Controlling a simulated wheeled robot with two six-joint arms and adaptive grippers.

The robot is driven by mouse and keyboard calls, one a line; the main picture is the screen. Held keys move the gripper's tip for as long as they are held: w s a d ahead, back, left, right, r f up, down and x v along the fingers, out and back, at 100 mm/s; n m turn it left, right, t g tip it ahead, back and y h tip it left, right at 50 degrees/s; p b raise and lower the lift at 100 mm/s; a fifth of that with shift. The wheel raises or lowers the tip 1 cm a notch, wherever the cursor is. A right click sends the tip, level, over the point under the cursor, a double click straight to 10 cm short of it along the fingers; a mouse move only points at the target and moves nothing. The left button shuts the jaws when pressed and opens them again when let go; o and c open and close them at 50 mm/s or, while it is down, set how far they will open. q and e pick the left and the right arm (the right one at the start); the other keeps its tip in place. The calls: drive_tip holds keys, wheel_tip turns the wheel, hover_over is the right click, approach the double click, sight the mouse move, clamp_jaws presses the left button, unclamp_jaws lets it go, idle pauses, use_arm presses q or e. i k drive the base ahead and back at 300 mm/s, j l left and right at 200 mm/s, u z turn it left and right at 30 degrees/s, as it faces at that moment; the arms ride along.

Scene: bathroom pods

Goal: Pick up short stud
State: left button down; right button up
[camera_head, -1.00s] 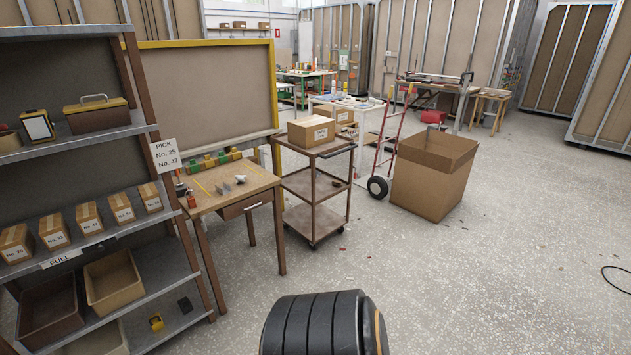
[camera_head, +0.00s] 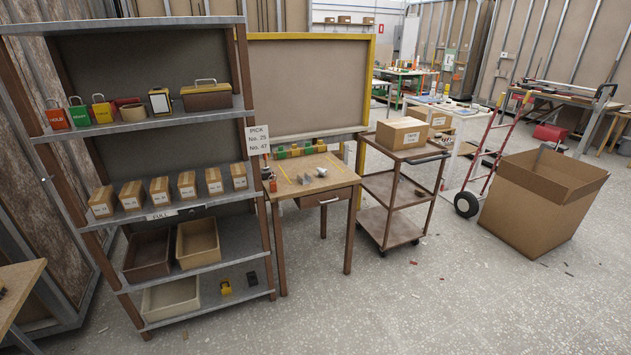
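I cannot make out a short stud for certain in the head view. Long metal studs stand upright in the wall frames (camera_head: 497,50) at the back right. Small grey metal pieces (camera_head: 305,178) lie on the small wooden desk (camera_head: 330,183) in the middle, too small to identify. Neither of my grippers shows in the view.
A metal shelf (camera_head: 180,129) with boxes and bins stands at the left. A brown cart (camera_head: 394,227) with a cardboard box (camera_head: 402,132), a red hand truck (camera_head: 490,150) and a large open carton (camera_head: 540,200) stand to the right.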

sight(306, 179)
drive_tip(key=i+j, duration=0.2)
drive_tip(key=i, duration=0.3)
drive_tip(key=i+j, duration=0.2)
drive_tip(key=i, duration=0.25)
drive_tip(key=i+j, duration=0.2)
drive_tip(key=i, duration=0.3)
drive_tip(key=i+j, duration=0.25)
drive_tip(key=i, duration=0.2)
drive_tip(key=i+j, duration=0.2)
drive_tip(key=i, duration=0.3)
drive_tip(key=i+j, duration=0.2)
drive_tip(key=i, duration=0.3)
